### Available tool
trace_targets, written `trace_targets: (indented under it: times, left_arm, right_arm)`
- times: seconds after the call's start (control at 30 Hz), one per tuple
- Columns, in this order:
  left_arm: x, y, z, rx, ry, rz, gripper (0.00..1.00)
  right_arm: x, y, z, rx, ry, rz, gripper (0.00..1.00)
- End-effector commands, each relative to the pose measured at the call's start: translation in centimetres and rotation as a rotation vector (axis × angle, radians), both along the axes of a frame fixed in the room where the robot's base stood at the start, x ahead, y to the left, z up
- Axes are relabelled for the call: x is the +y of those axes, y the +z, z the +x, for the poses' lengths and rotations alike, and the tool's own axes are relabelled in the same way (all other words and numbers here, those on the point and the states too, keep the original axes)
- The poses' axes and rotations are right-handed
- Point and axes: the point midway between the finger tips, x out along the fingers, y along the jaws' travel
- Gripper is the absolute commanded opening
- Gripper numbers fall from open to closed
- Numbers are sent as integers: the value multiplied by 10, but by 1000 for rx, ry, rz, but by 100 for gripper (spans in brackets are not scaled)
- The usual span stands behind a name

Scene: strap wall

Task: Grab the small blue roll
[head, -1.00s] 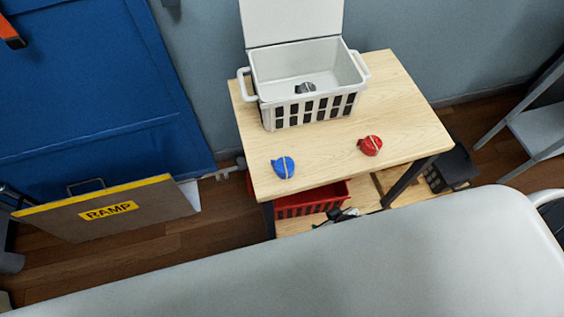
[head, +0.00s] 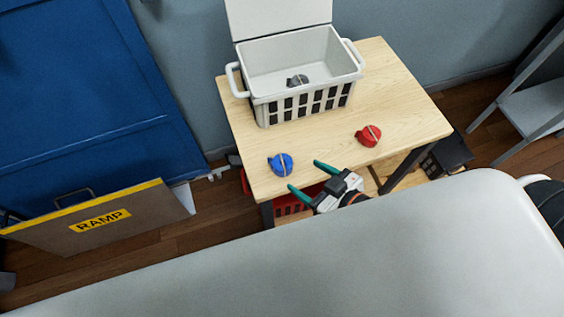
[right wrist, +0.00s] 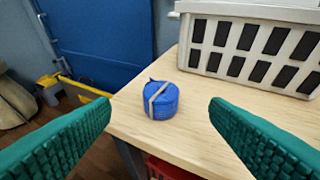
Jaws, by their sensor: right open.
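The small blue roll (head: 281,165) lies near the front left corner of the wooden table, with a pale band around it. In the right wrist view the roll (right wrist: 160,99) sits upright on the table, ahead of and between my green fingertips. My right gripper (head: 304,177) is open and empty at the table's front edge, just right of and nearer than the roll. Its fingers (right wrist: 158,112) are spread wide and do not touch the roll. My left gripper is in neither view.
A white basket (head: 262,108) with a grey roll (head: 297,80) inside stands at the table's back. A red roll (head: 368,136) lies to the right on the table (head: 320,139). A red crate (head: 288,206) is below. A ramp board (head: 130,222) stands at left.

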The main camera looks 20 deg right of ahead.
Motion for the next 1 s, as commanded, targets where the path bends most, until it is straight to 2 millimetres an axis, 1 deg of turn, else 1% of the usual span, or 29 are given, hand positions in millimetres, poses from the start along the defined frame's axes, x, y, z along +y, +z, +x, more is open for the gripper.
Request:
trace_targets:
  times: [0.07,0.13,0.3,0.4,0.63,0.8,0.9,1.0]
  left_arm:
    - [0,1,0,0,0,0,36]
    - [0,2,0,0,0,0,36]
    - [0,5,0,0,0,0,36]
    - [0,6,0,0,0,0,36]
    - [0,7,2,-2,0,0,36]
    - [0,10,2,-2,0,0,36]
    - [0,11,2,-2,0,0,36]
    - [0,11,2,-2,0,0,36]
  right_arm:
    - [3,0,4,-15,4,9,70]
    - [7,-2,12,-19,2,12,70]
    - [19,-14,38,-17,2,12,70]
    - [25,-20,49,-16,2,11,70]
    - [31,-30,62,-13,2,9,70]
    - [38,-47,82,-15,3,9,70]
    - [44,-51,92,-15,1,10,70]
    - [46,-54,96,-13,2,9,70]
